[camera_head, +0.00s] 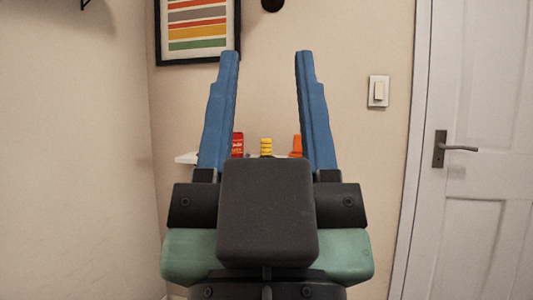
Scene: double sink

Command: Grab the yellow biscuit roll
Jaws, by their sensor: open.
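A small yellow biscuit roll (266,145), with a ridged outline, stands upright on a white surface ahead. Its lower part is hidden behind the dark body of my gripper. My gripper (267,54) points forward with its two blue fingers wide apart and nothing between them. In the picture the roll shows between the fingers, but it is farther away and apart from them.
A red package (238,144) stands left of the roll, and an orange item (297,145) stands right of it, both partly hidden. The white surface (186,158) is mostly covered by my gripper. A door (480,110) is at right, and walls stand behind and left.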

